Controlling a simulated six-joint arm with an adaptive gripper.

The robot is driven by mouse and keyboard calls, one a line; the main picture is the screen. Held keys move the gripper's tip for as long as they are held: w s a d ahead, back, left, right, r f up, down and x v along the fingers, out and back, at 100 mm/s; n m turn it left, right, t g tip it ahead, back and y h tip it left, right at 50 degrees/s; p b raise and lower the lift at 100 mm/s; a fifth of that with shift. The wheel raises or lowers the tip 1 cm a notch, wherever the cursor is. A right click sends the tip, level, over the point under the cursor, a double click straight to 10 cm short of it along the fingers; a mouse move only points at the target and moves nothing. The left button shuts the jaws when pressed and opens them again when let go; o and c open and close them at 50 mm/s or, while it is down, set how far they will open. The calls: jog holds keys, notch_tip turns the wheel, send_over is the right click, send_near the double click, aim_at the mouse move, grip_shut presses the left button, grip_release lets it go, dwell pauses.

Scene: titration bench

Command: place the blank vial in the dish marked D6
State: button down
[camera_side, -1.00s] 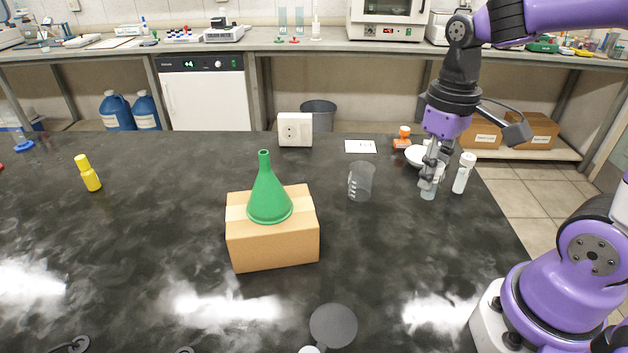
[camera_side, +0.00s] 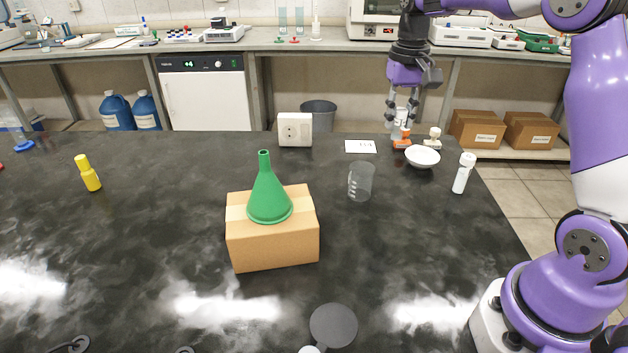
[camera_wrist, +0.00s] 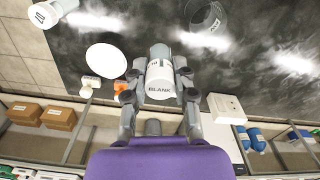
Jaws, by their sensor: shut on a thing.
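The blank vial (camera_wrist: 160,82) has a white cap lettered BLANK and is between the fingers of my gripper (camera_wrist: 158,62). In the side view my gripper (camera_side: 401,122) is shut on it, raised near the back edge of the bench. The vial is small and hard to separate from the fingers there. A white dish (camera_side: 422,158) stands on the bench to the right of and lower in the picture than my gripper. It also shows in the wrist view (camera_wrist: 106,60), left of the vial. I cannot read a D6 mark on it.
An orange object (camera_side: 401,140) and a small white-topped object (camera_side: 433,138) stand behind the dish. A white-capped vial (camera_side: 463,174) stands right of it. Bench front is mostly clear.

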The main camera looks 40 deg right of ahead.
jog(key=w+d+f+m, duration=0.1)
jog(key=d, duration=0.2)
send_near(420, 157)
jog(key=shift+s+a+f, duration=0.15)
jog(key=shift+s+a, duration=0.2)
jog(key=shift+a, duration=0.2)
jog(key=shift+s+a+f, duration=0.15)
jog(key=shift+s+a, duration=0.2)
jog(key=shift+a, duration=0.2)
jog(key=shift+d+f, duration=0.1)
jog(key=shift+f, duration=1.95)
jog(key=c, duration=0.7)
grip_release()
jog(key=shift+f, duration=0.15)
